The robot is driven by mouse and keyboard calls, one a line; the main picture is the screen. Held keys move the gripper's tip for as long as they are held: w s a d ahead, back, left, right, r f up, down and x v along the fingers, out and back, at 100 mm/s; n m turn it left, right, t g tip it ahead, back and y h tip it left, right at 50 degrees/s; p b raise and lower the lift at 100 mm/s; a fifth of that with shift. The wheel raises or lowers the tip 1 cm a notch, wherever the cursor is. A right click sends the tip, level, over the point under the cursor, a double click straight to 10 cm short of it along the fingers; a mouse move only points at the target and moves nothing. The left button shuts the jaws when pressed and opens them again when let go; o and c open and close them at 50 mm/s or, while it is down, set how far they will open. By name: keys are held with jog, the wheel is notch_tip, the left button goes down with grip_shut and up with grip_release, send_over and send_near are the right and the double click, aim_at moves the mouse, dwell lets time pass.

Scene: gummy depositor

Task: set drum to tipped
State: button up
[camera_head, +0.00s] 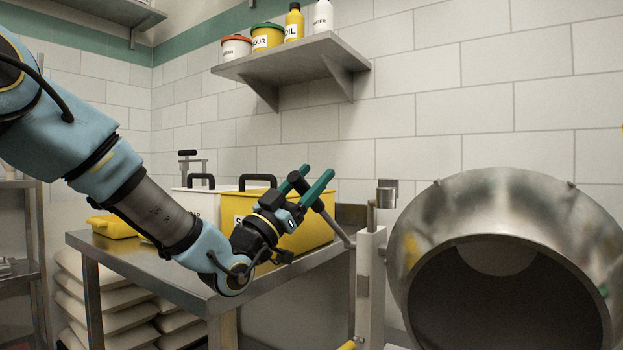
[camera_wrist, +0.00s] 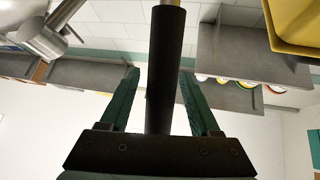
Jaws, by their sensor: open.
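The steel drum (camera_head: 590,230) stands at the right in the head view, its wide dark mouth turned towards the camera. A lever with a grey rod (camera_head: 341,232) runs from the white post beside the drum up and left to my gripper (camera_head: 317,173). In the wrist view the lever's black grip (camera_wrist: 166,70) lies between the two green fingers of my gripper (camera_wrist: 158,73). The fingers are open, with a gap on both sides of the grip. In the head view the fingers partly hide the grip.
A yellow bin (camera_head: 290,243) and a white bin sit on the steel table (camera_head: 175,290) behind my gripper. A wall shelf (camera_head: 280,67) with tubs and bottles hangs above. The white post (camera_head: 370,290) stands between table and drum. Stacked sacks (camera_head: 110,315) lie under the table.

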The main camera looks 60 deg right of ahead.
jog(key=b+v, duration=0.1)
jog(key=v, duration=0.9)
jog(key=shift+a+f, duration=0.2)
jog(key=shift+a, duration=0.1)
jog(key=shift+w, duration=0.1)
